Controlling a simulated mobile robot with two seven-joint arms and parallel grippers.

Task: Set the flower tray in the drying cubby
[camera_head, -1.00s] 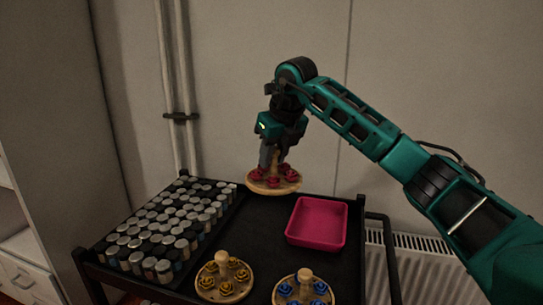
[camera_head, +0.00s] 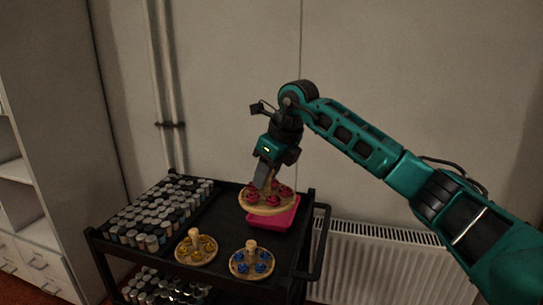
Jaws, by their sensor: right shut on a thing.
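The flower tray in my grip is a round wooden disc (camera_head: 262,209) with red flowers around a central peg. My right gripper (camera_head: 266,181) is shut on it and holds it above the cart, in front of the pink bin (camera_head: 289,218), hiding part of it. Two similar trays, one with yellow flowers (camera_head: 196,250) and one with blue flowers (camera_head: 252,263), stand on the cart top. My left gripper is not in view. I cannot tell which opening is the drying cubby; a shelf unit with open compartments (camera_head: 14,166) stands at the far left.
The black cart (camera_head: 222,220) carries rows of small capped jars (camera_head: 158,213) on its left side, with more jars on a lower shelf. A radiator (camera_head: 375,262) is on the wall to the right. Pipes run up the wall behind.

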